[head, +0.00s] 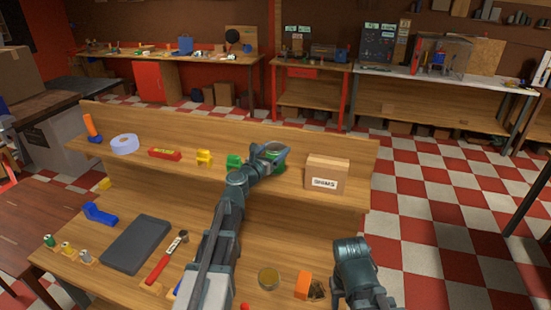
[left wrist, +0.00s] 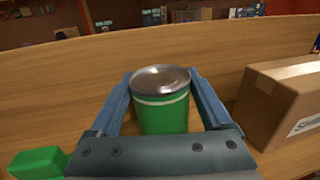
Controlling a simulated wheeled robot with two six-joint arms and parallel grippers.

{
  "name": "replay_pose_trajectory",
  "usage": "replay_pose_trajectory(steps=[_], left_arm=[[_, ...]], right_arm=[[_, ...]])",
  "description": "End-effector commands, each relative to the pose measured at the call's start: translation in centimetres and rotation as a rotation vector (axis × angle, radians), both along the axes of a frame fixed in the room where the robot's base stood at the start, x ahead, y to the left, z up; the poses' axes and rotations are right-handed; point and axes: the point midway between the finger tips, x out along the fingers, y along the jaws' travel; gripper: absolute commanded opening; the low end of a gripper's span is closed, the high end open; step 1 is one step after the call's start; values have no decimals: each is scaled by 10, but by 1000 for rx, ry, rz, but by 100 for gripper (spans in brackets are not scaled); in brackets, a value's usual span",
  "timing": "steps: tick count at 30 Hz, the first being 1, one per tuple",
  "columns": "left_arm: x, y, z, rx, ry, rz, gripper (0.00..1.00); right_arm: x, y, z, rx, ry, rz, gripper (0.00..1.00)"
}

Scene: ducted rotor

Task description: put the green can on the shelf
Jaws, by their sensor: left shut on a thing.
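The green can (left wrist: 163,115) has a silver lid and stands upright between the two fingers of my left gripper (left wrist: 161,88) in the left wrist view. The fingers are shut on its sides. In the head view my left gripper (head: 270,151) is over the raised wooden shelf (head: 340,149), and part of the green can (head: 281,166) shows beside it. The can's base is hidden, so I cannot tell whether it touches the shelf board. My right gripper's fingers do not show; only part of that arm is at the lower right of the head view.
A cardboard box marked SHIMS (head: 326,175) stands right of the can. A green block (head: 234,161), yellow piece (head: 204,157), red level (head: 165,153) and tape roll (head: 124,144) are to its left. The bench below holds a dark pad (head: 137,244) and tools.

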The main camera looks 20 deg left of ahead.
Motion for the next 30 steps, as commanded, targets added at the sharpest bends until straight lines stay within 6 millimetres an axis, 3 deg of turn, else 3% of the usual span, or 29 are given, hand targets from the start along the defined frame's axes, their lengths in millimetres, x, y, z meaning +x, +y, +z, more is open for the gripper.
replay_pose_trajectory(steps=[2,15,16,18,19,28,30], left_arm=[[-1,0,-13,-1,0,1,0],[-1,0,-16,-1,0,1,0],[-1,0,-15,0,0,1,86],[-1,0,-15,0,0,1,99],[-1,0,-15,0,0,1,100],[-1,0,-9,0,0,1,100],[-12,2,-11,0,0,2,100]], right_arm=[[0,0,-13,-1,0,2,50],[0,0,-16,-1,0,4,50],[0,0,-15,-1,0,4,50],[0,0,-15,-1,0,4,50],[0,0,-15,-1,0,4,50],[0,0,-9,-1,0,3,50],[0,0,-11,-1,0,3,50]])
